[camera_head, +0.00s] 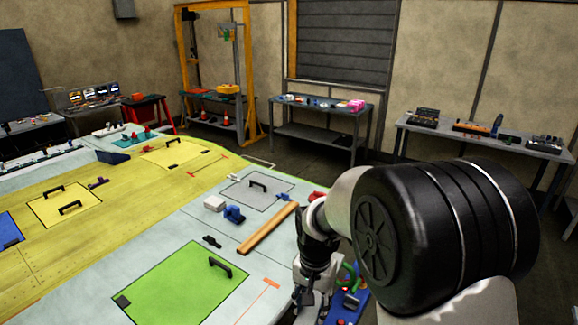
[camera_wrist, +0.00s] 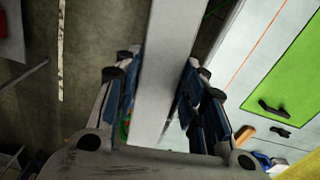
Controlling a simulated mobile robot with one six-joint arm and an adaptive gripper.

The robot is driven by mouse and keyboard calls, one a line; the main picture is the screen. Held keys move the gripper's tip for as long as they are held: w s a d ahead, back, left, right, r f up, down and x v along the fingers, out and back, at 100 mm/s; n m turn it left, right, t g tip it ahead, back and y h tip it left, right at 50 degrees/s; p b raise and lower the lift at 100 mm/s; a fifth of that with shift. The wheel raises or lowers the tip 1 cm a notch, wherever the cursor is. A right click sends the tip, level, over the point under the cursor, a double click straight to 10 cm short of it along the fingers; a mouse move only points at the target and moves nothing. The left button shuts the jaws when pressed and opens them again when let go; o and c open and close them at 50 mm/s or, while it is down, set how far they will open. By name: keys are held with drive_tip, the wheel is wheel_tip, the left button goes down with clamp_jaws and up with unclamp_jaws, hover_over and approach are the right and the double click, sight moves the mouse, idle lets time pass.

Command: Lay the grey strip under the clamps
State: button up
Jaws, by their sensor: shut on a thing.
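My gripper (camera_wrist: 160,78) is shut on the grey strip (camera_wrist: 172,40) in the wrist view. The strip is long, flat and pale grey, and runs between the two fingers and out of the top of the picture. In the head view my gripper (camera_head: 308,290) points down beside the wing's near right edge; the strip cannot be made out there. I cannot tell for sure which things are the clamps. Small red pieces (camera_head: 140,133) stand on a teal patch at the wing's far end, and a blue device (camera_head: 234,214) stands on the wing surface.
The wing (camera_head: 175,222) carries a green panel (camera_head: 185,285), yellow panels with black handles and a grey panel (camera_head: 257,190). A wooden bar (camera_head: 268,228) and a white block (camera_head: 214,203) lie on it. A blue tray (camera_head: 345,305) is beside my gripper. Benches line the back wall.

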sight(316, 308)
drive_tip(key=shift+n, duration=0.3)
drive_tip(key=f, duration=0.1)
drive_tip(key=w+d+f+b, duration=0.1)
drive_tip(key=f, duration=0.1)
drive_tip(key=w+f+b, duration=0.1)
drive_tip(key=shift+d+f, duration=0.15)
drive_tip(key=shift+f, duration=0.1)
drive_tip(key=s+d+f+n+b, duration=0.2)
drive_tip(key=d+f+b, duration=0.1)
drive_tip(key=f+b, duration=0.6)
drive_tip(key=s+d+f+n+b, duration=0.2)
drive_tip(key=d+f+b, duration=0.2)
drive_tip(key=f+b, duration=0.5)
wheel_tip(316, 308, down, 2)
drive_tip(key=shift+d+n+b, duration=0.25)
drive_tip(key=shift+n+b, duration=0.05)
